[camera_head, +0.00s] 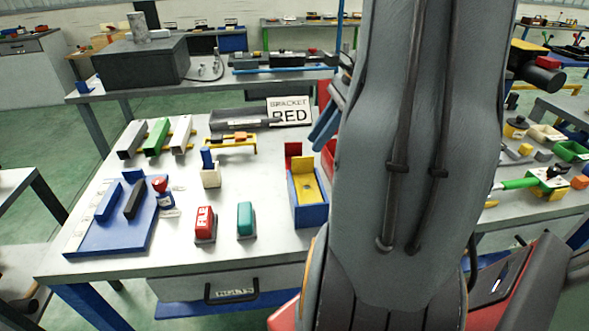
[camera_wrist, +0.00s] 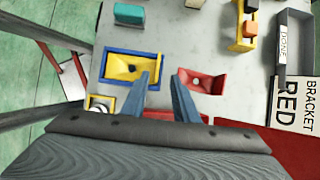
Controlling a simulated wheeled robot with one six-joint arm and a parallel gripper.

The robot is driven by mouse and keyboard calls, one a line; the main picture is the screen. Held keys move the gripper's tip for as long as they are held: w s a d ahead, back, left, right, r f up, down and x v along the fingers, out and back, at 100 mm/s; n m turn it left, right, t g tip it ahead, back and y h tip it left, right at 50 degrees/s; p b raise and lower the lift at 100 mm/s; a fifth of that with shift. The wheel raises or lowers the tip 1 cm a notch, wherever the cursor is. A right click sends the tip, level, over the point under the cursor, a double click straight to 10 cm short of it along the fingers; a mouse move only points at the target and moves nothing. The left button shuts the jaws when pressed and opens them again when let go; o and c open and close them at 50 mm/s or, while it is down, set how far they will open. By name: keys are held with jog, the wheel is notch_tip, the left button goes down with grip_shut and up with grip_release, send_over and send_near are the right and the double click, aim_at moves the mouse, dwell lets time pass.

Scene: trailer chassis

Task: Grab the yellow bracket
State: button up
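The yellow bracket (camera_wrist: 128,68) sits in a blue open-topped box (camera_wrist: 105,72) in the wrist view. In the head view the bracket (camera_head: 306,187) shows inside the same box (camera_head: 310,215), near the right part of the table. My gripper (camera_wrist: 163,78) is open with nothing between its fingers. In the wrist view its left fingertip overlaps the right end of the blue box, and the bracket lies to the left of both fingers. A red bracket-like piece (camera_wrist: 203,82) is by the right fingertip. My height above the box is hard to tell.
A sign reading BRACKET RED (camera_head: 289,111) stands at the table's back. A teal block (camera_head: 245,218), a red block (camera_head: 204,222) and a blue plate with parts (camera_head: 105,240) lie to the left. My arm hides much of the head view's right side.

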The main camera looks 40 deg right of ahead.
aim_at(303, 159)
jog(key=p+x, duration=0.1)
jog(key=x, duration=0.2)
jog(key=p+x, duration=0.1)
jog(key=x, duration=0.2)
jog(key=shift+s+a, duration=0.15)
jog(key=shift+a, duration=0.2)
jog(key=shift+w+a+f, duration=0.25)
jog(key=shift+f, duration=0.4)
grip_shut()
dwell(0.6)
